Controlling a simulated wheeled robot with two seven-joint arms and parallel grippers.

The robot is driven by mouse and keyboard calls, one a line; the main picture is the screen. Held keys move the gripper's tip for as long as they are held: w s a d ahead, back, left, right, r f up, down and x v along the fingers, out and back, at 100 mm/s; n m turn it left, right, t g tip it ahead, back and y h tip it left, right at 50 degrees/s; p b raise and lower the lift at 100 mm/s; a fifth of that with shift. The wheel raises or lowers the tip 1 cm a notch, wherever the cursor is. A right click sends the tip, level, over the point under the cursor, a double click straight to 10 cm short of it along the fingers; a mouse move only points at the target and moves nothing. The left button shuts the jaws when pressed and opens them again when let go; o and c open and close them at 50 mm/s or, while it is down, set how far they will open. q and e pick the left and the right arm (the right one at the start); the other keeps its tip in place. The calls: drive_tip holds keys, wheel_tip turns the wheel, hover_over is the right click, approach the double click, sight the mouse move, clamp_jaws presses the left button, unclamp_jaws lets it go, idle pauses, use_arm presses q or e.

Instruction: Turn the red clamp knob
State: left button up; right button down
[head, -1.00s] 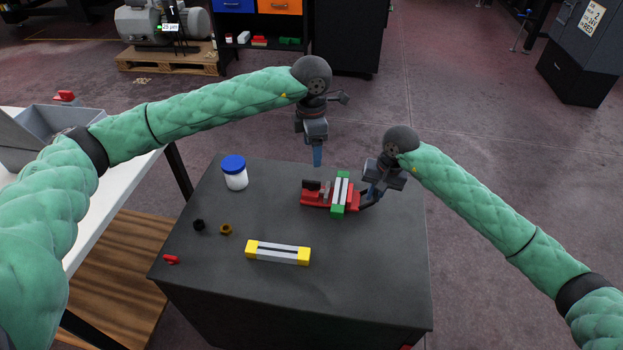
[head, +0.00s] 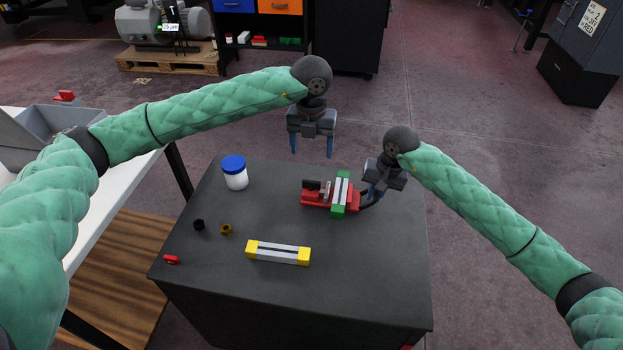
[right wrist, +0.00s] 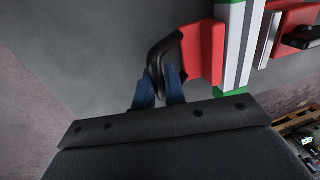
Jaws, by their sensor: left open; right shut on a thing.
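A red clamp (head: 318,205) sits on the dark table, with a green, white and grey bar (head: 341,194) lying across it. A curved black handle (right wrist: 163,52) sticks out of the clamp's right end in the head view. My right gripper (head: 373,194) is shut on this handle; its blue fingers (right wrist: 160,90) are on either side of it in the right wrist view. I cannot tell a separate red knob on the clamp. A small red piece (head: 172,260) lies at the table's front left. My left gripper (head: 312,156) is open and empty above the table's back edge.
A white jar with a blue lid (head: 234,173), a black nut (head: 199,225), a brass nut (head: 226,230) and a yellow-ended bar (head: 278,252) lie on the table (head: 370,280). A grey bin (head: 62,120) stands at left. The table's front right is clear.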

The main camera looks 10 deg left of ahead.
sight(311, 181)
use_arm(q)
wheel_tip(311, 181, down, 12)
idle(0.6)
drive_tip(key=c, duration=1)
